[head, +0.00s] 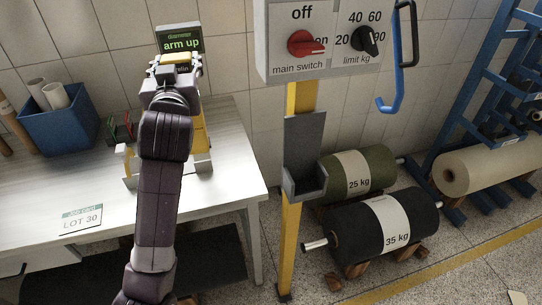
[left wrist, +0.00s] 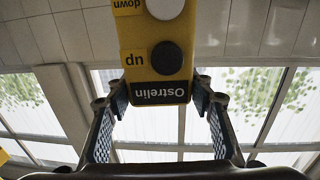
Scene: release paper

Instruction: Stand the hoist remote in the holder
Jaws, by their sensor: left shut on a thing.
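The hoist remote (head: 176,58) is yellow with a dark "Ostrelin" label. My left gripper (head: 172,76) is shut on it and holds it up above the white table, left of the holder. In the left wrist view the remote (left wrist: 207,67) sits between the two fingers of my left gripper (left wrist: 160,98). Its "up" and "down" labels appear upside down there, beside a black and a white button. The holder (head: 306,150) is a dark grey open bracket on a yellow post, below the switch box. It looks empty. The remote's far end is hidden in the head view. My right gripper is not in view.
A display reading "arm up" (head: 180,40) stands behind the remote. The switch box (head: 325,65) and a blue hook (head: 398,90) hang above and right of the holder. Rolls marked 25 kg (head: 378,160) and 35 kg (head: 360,240) lie right of the post. A blue bin (head: 62,128) stands left.

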